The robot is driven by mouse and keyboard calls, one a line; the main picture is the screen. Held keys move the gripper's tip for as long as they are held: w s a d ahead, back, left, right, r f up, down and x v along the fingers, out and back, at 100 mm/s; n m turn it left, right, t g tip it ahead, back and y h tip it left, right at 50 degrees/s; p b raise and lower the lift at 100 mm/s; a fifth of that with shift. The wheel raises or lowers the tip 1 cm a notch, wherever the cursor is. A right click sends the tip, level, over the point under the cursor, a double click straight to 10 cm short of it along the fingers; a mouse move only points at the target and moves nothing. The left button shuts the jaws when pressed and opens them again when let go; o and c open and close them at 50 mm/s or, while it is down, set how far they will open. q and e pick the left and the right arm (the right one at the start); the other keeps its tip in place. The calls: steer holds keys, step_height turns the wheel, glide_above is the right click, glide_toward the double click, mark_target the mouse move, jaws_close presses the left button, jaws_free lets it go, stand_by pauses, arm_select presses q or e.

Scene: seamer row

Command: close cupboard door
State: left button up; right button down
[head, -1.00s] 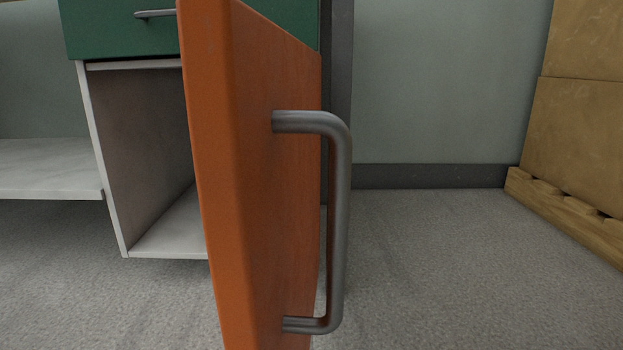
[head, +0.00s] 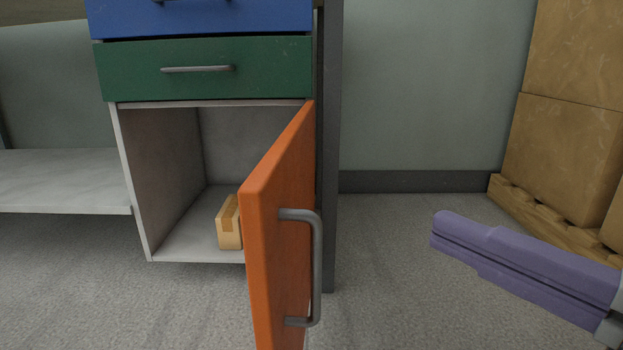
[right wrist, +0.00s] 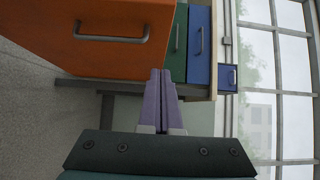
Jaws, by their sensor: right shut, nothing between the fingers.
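The orange cupboard door (head: 278,225) stands wide open, hinged at the cupboard's right side, with its edge toward me. Its grey bar handle (head: 318,268) is on the right-hand face. The open cupboard (head: 170,232) holds a small cardboard box (head: 229,224). My right gripper (head: 436,231) has purple fingers, is shut and empty, and is to the right of the door, apart from the handle. In the right wrist view the door (right wrist: 115,30) and handle (right wrist: 110,38) are at the upper left, beyond the shut fingertips (right wrist: 160,72). My left gripper is not in view.
A green drawer (head: 205,85) and a blue drawer (head: 200,18) are above the cupboard, both shut. A grey post (head: 329,150) stands behind the door. Large boxes (head: 560,145) on a wooden pallet (head: 545,222) are at the right. The floor between is clear.

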steer(key=p, duration=0.2)
glide_toward(281, 177)
steer(key=w, duration=0.4)
steer(key=a, duration=0.3)
steer(key=shift+w+a+f+p, duration=0.1)
steer(key=shift+w+a+p, duration=0.2)
steer(key=shift+p, duration=0.05)
